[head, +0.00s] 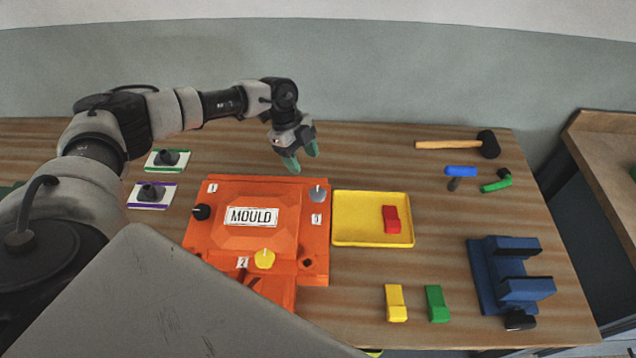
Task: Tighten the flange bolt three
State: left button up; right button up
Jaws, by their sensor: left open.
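The orange mould (213,238) lies on the wooden table with a MOULD label on its raised middle. Flange bolt three, a grey knob (317,195) with a light mark on top, sits at the mould's far right corner, by the label 3 (317,219). A black knob (201,212) is on the left side near label 1, and a yellow knob (265,259) is at the front by label 2. My left gripper (301,161) is open and empty, pointing down above and beyond bolt three, apart from it. My right gripper is not in view.
A yellow tray (360,237) holding a red block (391,219) stands right of the mould. Yellow (396,303) and green (437,304) blocks lie in front. A blue vise (490,275), mallet (488,144) and blue-headed tool (460,172) are at right. Two dark-knobbed pieces (167,158) (152,193) lie left.

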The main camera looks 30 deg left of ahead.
aim_at(317, 192)
pick_arm(q)
jog(key=p+x, duration=0.2)
jog(key=x, duration=0.6)
jog(key=shift+s+d+f, duration=0.1)
jog(key=shift+d+f, duration=0.2)
jog(key=shift+d, duration=0.05)
jog(key=shift+s+d+f, duration=0.1)
jog(key=shift+d+f, duration=0.15)
jog(key=shift+f, duration=0.4)
jog(key=c, duration=0.6)
jog(key=shift+c, duration=0.2)
